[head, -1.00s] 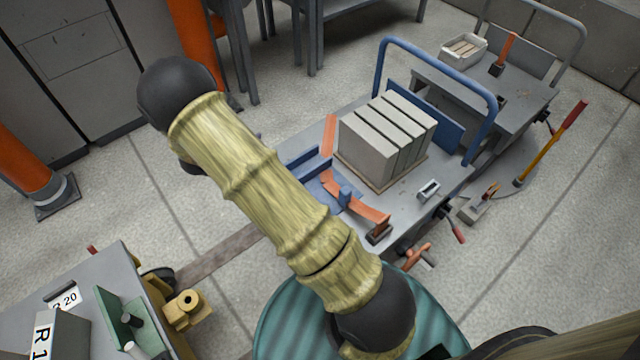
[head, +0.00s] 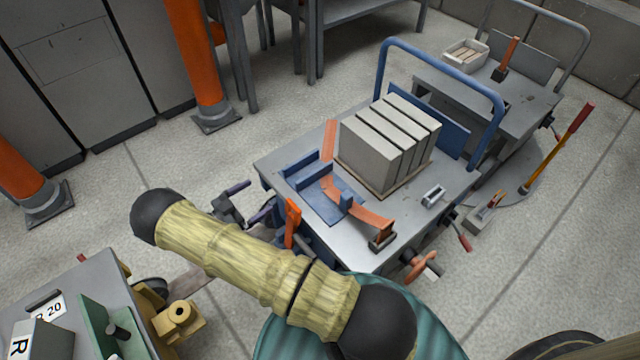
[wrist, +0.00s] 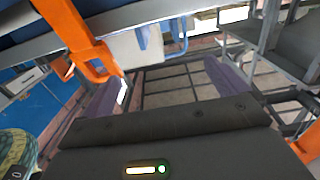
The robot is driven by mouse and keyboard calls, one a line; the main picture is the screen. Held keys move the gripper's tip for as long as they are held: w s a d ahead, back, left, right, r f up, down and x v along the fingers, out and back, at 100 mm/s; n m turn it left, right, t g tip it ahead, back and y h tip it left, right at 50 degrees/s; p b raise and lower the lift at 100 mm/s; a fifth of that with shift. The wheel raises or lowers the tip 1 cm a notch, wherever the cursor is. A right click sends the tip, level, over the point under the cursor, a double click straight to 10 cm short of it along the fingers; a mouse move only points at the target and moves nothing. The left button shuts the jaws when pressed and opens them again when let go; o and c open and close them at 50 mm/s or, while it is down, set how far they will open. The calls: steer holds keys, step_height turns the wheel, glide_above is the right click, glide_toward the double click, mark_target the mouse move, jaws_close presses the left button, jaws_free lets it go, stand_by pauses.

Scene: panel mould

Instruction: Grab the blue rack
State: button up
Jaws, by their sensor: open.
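The blue rack (head: 322,203) lies on the grey cart top, at its near left part, with a curved orange strap across it. My gripper (head: 257,197) is off the cart's left edge, apart from the rack, with its two purple fingers spread and nothing seen between them. In the wrist view my gripper (wrist: 162,75) also shows its fingers wide apart, with frame bars and floor behind. An orange bracket (wrist: 80,35) hangs close by the left finger there. My arm hides part of the cart's near side in the head view.
Several grey blocks (head: 388,145) stand on the cart (head: 408,212), with a blue handle rail (head: 440,68) behind. An orange clamp-like piece (head: 292,222) is at the cart's near edge. A second cart (head: 510,98) stands behind. Open floor (head: 160,150) lies left.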

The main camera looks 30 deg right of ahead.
steer(key=d+b, duration=0.1)
steer(key=d, duration=0.2)
steer(key=w+d, duration=0.1)
steer(key=d, duration=0.3)
steer(key=w+d+b, duration=0.1)
steer(key=d, duration=0.3)
steer(key=shift+w+d+b, duration=0.1)
steer(key=shift+b, duration=0.2)
steer(key=d+b, duration=0.1)
steer(key=d, duration=0.1)
steer(key=w+d, duration=0.1)
steer(key=d, duration=0.2)
steer(key=shift+d+b, duration=0.3)
steer(key=shift+b, duration=0.1)
steer(key=c, duration=1.3)
steer(key=shift+o, duration=0.2)
steer(key=shift+r, duration=0.15)
step_height(320, 180, up, 10)
steer(key=p, duration=0.4)
steer(key=shift+p, duration=0.35)
